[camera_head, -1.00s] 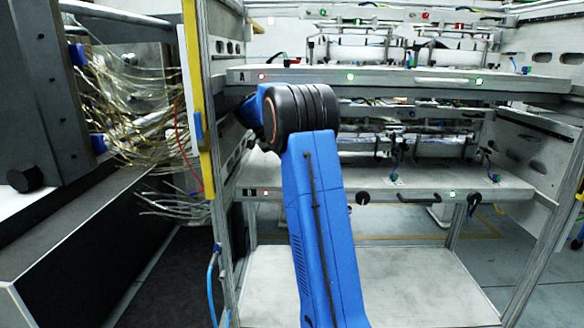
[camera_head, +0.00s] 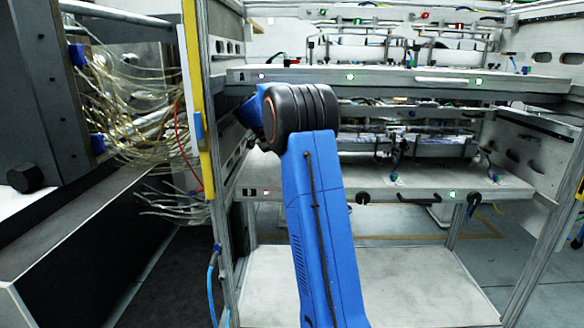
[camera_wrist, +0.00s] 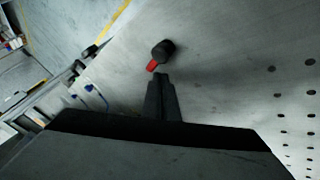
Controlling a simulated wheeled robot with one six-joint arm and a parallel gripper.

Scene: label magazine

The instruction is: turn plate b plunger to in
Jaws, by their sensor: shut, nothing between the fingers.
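A black plunger knob with a red part (camera_wrist: 163,50) stands on a grey metal surface in the wrist view. My gripper (camera_wrist: 158,77) is shut and empty, with its dark fingertips just below the red part in the picture. I cannot tell whether they touch it. In the head view, the lower plate (camera_head: 400,191) has a small dark mark at its left front, too small to read. My blue arm hides part of this plate, and my gripper is not visible there.
The upper plate (camera_head: 400,83) lies above the lower one, with indicator lights along its front. A yellow-edged post (camera_head: 197,100) and loose wires (camera_head: 130,110) are at left. Below the lower plate is a bare bottom shelf (camera_head: 420,285).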

